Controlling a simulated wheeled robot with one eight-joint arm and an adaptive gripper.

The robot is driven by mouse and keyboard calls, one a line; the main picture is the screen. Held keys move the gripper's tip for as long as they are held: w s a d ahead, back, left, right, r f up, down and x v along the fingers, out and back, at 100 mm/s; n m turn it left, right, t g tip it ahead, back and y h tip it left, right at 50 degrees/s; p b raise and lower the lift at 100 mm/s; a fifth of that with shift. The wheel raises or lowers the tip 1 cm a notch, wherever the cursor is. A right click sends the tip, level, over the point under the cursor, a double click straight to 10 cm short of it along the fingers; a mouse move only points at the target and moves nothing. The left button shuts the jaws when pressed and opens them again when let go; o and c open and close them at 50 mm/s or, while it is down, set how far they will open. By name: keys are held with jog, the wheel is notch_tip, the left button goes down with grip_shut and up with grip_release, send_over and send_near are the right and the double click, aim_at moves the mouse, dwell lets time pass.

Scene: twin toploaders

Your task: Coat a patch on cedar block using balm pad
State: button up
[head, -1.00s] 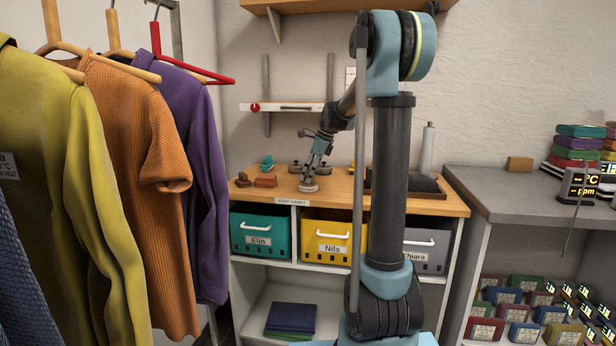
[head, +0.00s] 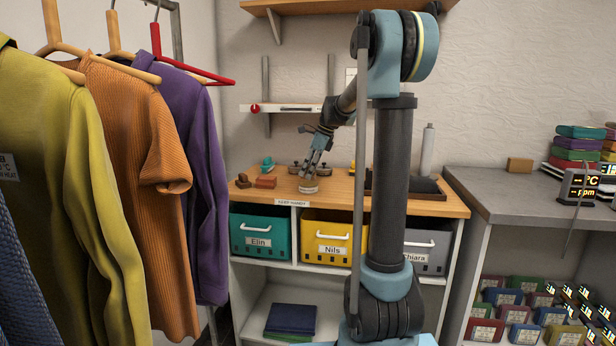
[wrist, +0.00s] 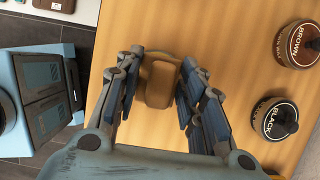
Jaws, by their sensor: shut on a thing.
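My gripper (head: 311,176) is low over the front of the wooden cabinet top (head: 440,208). In the wrist view my gripper (wrist: 160,85) is shut on a tan, rounded pad (wrist: 160,84), which I take as the balm pad. In the head view the pad's (head: 308,188) pale lower part shows under the fingertips; I cannot tell whether it touches the wood. A tan block (head: 520,164) lies on the grey counter at right. I cannot tell which of these is the cedar block.
Tins marked BROWN (wrist: 298,45) and BLACK (wrist: 275,118) stand right of my gripper in the wrist view. A teal item (head: 267,164) and a dark brown item (head: 243,180) are at the cabinet top's left. Clothes hang at far left. Bare wood surrounds the pad.

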jog(key=shift+r, duration=2.45)
jog(key=shift+s, duration=0.15)
